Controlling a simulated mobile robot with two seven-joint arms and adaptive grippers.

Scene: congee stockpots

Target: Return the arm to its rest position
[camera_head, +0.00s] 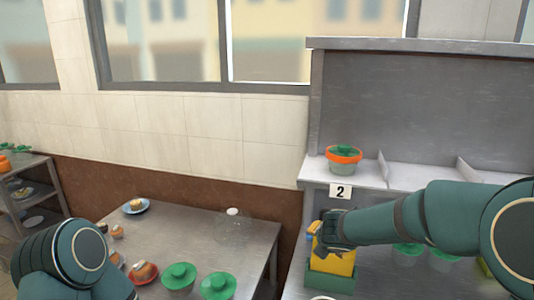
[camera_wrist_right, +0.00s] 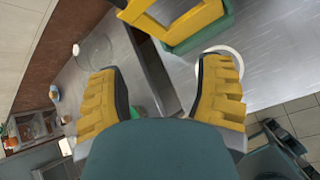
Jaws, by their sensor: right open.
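My right arm (camera_head: 430,215) reaches in from the right over the counter. Its gripper (camera_head: 322,236) is beside or in front of a yellow item (camera_head: 338,262) in a green holder (camera_head: 330,283); I cannot tell whether they touch in the head view. In the right wrist view, the yellow-padded fingers of the right gripper (camera_wrist_right: 162,70) are spread wide with nothing between them. The yellow item (camera_wrist_right: 188,24) and green holder (camera_wrist_right: 205,35) are beyond the fingertips there. My left arm (camera_head: 70,258) shows at the lower left; its gripper is out of view.
A steel table (camera_head: 205,232) at left holds green-lidded pots (camera_head: 180,276), a clear jar (camera_head: 233,222), and a blue plate (camera_head: 137,206) with food. An orange-rimmed pot (camera_head: 344,158) stands on the divided shelf (camera_head: 408,176) above the number 2 sign (camera_head: 340,192).

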